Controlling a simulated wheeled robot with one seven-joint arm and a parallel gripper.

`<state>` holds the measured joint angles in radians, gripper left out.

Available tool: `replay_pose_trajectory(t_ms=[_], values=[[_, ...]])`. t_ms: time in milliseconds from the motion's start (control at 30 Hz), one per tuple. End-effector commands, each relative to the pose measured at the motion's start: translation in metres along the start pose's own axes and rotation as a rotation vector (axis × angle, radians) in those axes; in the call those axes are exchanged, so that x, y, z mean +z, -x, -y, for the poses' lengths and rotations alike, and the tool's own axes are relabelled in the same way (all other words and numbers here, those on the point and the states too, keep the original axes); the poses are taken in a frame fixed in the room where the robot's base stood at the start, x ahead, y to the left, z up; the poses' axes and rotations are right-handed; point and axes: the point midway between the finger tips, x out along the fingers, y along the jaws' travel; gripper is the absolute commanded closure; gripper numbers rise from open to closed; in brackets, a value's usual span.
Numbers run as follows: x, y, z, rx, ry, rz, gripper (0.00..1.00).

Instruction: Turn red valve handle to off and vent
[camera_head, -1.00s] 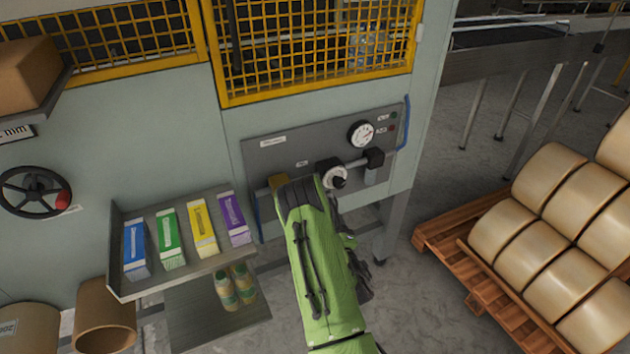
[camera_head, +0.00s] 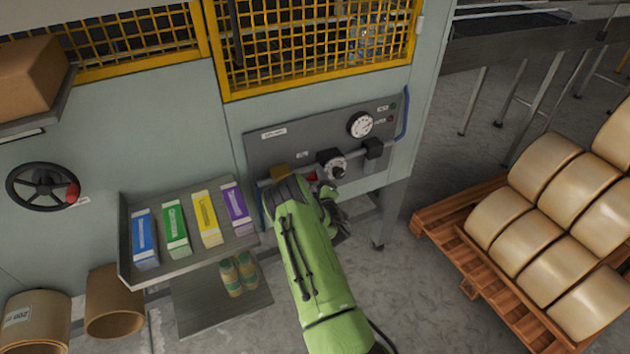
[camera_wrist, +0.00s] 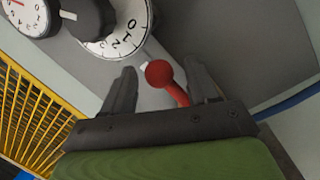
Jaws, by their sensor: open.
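The red valve handle (camera_wrist: 160,75) shows in the wrist view, with a round red knob and a short red stem. My gripper (camera_wrist: 162,84) is open, with one dark finger on each side of the red handle; I cannot tell whether either finger touches it. In the head view a small part of the red handle (camera_head: 312,177) shows beside my gripper (camera_head: 322,190), and the rest is hidden behind my green arm. The handle is on the grey pneumatic panel (camera_head: 270,150) on the machine's front.
A black regulator knob with a white dial (camera_head: 334,165) and a gauge (camera_head: 361,124) are close to the handle. A tray (camera_head: 185,262) of coloured cartons is at left. A pallet (camera_head: 480,270) of rolls is at right.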

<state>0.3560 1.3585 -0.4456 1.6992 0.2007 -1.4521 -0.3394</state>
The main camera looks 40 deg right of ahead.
Motion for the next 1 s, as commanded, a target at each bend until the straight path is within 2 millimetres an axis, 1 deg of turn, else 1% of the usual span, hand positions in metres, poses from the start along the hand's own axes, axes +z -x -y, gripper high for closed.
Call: replay_pose_trajectory(t_ms=[100,267,400,500,733,1000], values=[[0.0001,0.0004,0.0,0.0,0.0,0.0,0.41],[0.0002,0.0006,0.0,0.0,0.0,0.0,0.65],[0.0001,0.0006,-0.0002,0.0,0.0,0.0,0.87],[0.0,0.0006,-0.0004,0.0,0.0,0.0,1.0],[-0.0008,-0.0003,-0.0007,0.002,0.002,-0.002,1.0],[-0.0055,-0.0065,-0.0017,0.009,0.033,-0.008,1.0]])
